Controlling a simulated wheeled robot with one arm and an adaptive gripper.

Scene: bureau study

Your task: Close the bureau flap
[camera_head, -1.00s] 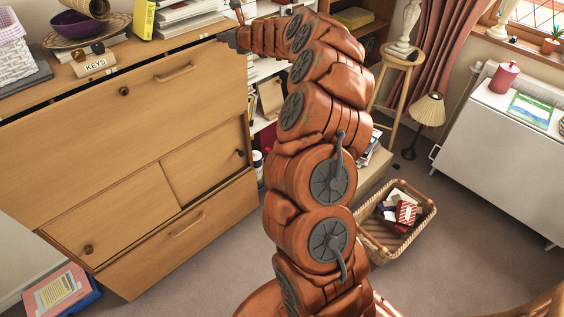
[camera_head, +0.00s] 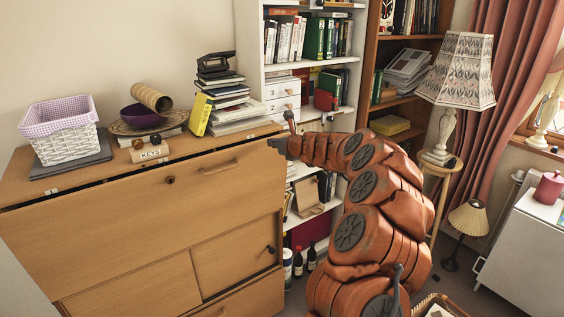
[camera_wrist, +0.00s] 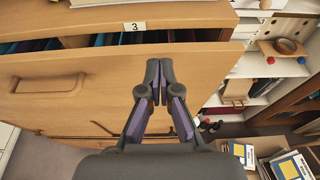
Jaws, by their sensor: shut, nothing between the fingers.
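The bureau flap (camera_head: 120,220) is the wide wooden upper front panel of the bureau, with a handle and a dark knob. It stands nearly upright, with a dark narrow gap along its top edge below the bureau top. In the wrist view the flap (camera_wrist: 95,100) fills the middle, its handle at left, and dark slots and coloured files show through the gap above it. My gripper (camera_wrist: 160,72) is shut and empty, its tips at the flap's front face near the upper right; I cannot tell whether they touch. In the head view my gripper (camera_head: 279,147) is at the flap's upper right corner.
On the bureau top stand a white basket (camera_head: 64,142), a purple bowl (camera_head: 142,116), a KEYS block (camera_head: 149,152) and stacked books (camera_head: 222,90). A white bookshelf (camera_head: 250,45) stands behind, and a lamp (camera_head: 459,75) on a stool at right.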

